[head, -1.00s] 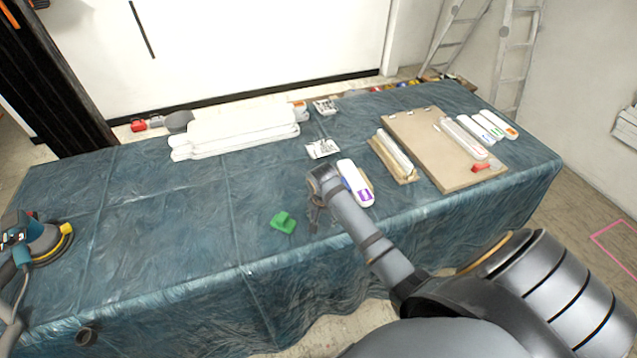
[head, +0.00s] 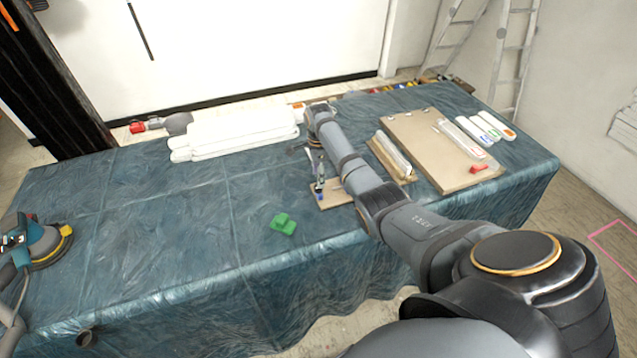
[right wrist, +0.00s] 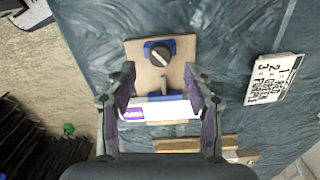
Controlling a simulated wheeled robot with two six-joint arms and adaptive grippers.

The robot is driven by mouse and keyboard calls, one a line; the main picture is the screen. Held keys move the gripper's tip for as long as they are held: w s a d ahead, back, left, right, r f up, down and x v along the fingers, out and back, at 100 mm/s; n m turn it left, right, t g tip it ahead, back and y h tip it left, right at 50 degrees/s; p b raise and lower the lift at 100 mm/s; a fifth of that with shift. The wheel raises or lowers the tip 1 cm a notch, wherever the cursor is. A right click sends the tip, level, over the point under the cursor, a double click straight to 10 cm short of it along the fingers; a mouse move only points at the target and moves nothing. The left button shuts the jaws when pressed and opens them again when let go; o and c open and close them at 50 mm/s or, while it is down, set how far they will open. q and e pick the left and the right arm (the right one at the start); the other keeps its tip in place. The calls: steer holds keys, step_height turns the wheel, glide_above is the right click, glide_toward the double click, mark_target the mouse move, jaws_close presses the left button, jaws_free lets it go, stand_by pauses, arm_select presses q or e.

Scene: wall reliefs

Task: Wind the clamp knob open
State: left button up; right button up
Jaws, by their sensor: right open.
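The clamp knob (right wrist: 160,52) is a dark round knob with a light bar across its face, on a blue clamp body (right wrist: 149,44). It sits on a small wooden board (right wrist: 133,53), and a metal rod lies below it in the right wrist view. My right gripper (right wrist: 158,76) is open, fingers apart, with the knob just beyond the fingertips and not between them. A white tube with a purple label (right wrist: 160,109) shows between the fingers, lower in the picture. In the head view my right gripper (head: 317,172) is over the board (head: 337,194), and the knob is hard to make out.
A green object (head: 283,225) lies left of the board. White rolls (head: 235,137) lie at the back. A large panel (head: 430,150) with tubes is on the right, and a sander (head: 42,245) at far left. A printed card (right wrist: 273,79) lies nearby. The table's middle left is clear.

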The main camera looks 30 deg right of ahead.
steer(key=shift+f, duration=2.35)
jaws_close()
